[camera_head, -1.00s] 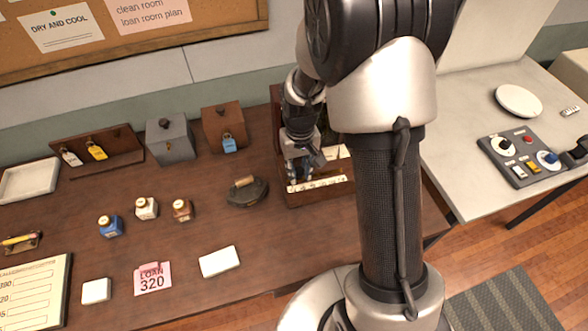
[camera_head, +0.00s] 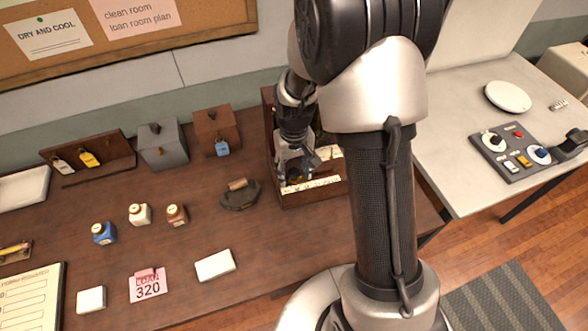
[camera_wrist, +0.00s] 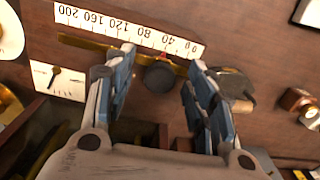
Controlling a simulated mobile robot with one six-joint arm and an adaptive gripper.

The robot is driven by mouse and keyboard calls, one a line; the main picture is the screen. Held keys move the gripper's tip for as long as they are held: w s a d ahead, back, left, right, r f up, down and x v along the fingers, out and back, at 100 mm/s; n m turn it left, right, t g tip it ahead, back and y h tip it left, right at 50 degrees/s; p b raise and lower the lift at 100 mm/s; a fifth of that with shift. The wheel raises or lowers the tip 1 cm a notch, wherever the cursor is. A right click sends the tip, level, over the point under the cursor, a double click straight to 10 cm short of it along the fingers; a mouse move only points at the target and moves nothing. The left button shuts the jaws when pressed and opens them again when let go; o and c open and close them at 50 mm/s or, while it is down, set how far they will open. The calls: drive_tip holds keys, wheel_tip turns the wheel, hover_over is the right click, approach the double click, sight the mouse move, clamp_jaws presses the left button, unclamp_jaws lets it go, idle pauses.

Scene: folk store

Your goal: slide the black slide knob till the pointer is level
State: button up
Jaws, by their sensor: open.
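The black slide knob (camera_wrist: 158,76) sits on a brass bar (camera_wrist: 90,43) below a white scale strip (camera_wrist: 130,27) in the wrist view, where the numbers appear upside down. A red mark shows by the knob, near the 40 end. My gripper (camera_wrist: 161,62) is open, with one blue-grey finger on each side of the knob; contact is unclear. A white card with a small dark pointer (camera_wrist: 53,78) lies left of the fingers; the pointer looks tilted. In the head view my gripper (camera_head: 294,178) is over the wooden scale case (camera_head: 318,197), hiding the knob.
A dark iron-like weight (camera_head: 240,197) stands just left of the case. Small bottles (camera_head: 139,214), cards and two boxes (camera_head: 162,147) stand farther left. A grey control panel (camera_head: 511,152) is on the right-hand table. The front of the wooden table has free room.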

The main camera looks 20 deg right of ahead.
idle(0.4)
drive_tip(key=shift+r+p, duration=2.6)
drive_tip(key=shift+r, duration=0.9)
drive_tip(key=shift+r, duration=0.15)
drive_tip(key=s+a+r+t+b, duration=0.25)
drive_tip(key=s+r+b, duration=0.25)
drive_tip(key=s+r, duration=0.55)
drive_tip(key=s+r+t+b, duration=0.2)
drive_tip(key=s+r+b, duration=0.1)
drive_tip(key=s, duration=0.7)
drive_tip(key=shift+s+b, duration=0.4)
